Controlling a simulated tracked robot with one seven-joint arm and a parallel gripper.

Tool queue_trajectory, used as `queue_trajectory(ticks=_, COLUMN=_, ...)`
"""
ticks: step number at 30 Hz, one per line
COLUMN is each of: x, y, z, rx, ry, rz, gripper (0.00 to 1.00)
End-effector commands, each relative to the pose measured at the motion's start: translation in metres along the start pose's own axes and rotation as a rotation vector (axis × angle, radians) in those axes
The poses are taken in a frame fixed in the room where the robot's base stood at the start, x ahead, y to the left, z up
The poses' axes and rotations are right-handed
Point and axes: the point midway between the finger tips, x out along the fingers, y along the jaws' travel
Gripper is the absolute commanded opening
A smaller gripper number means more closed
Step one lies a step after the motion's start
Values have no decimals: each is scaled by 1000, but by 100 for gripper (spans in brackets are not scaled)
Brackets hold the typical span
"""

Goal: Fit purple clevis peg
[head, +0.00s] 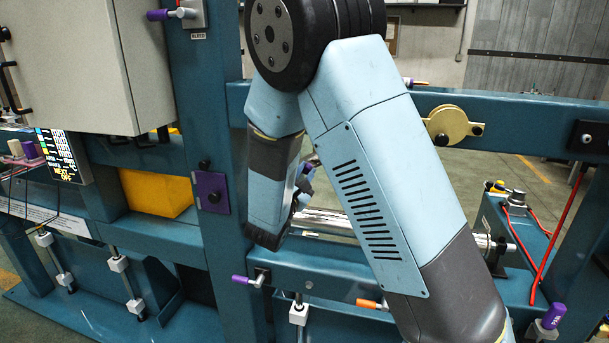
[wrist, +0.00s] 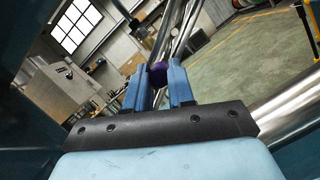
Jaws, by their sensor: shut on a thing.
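In the wrist view, my gripper (wrist: 160,79) has its two blue fingers shut on a purple peg (wrist: 158,73). Only the peg's rounded purple end shows between the fingertips; its shank and the clevis are not clear. In the head view my arm covers the middle, and a small part of my gripper (head: 304,184) shows behind it, close to a bright metal roller (head: 325,221).
A teal frame post (head: 205,130) stands left of my arm, with a purple plate (head: 211,192) on it. A purple-handled pin (head: 241,280) and an orange-tipped pin (head: 369,303) stick out of the lower rail. A brass pulley (head: 447,125) sits on the upper rail.

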Motion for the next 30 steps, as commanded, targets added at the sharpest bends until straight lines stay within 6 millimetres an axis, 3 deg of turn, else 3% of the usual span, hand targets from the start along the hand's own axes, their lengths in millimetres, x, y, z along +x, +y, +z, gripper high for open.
queue_trajectory(ticks=30, x=8, y=0, z=-3, rx=0, ry=0, rz=0, gripper=0)
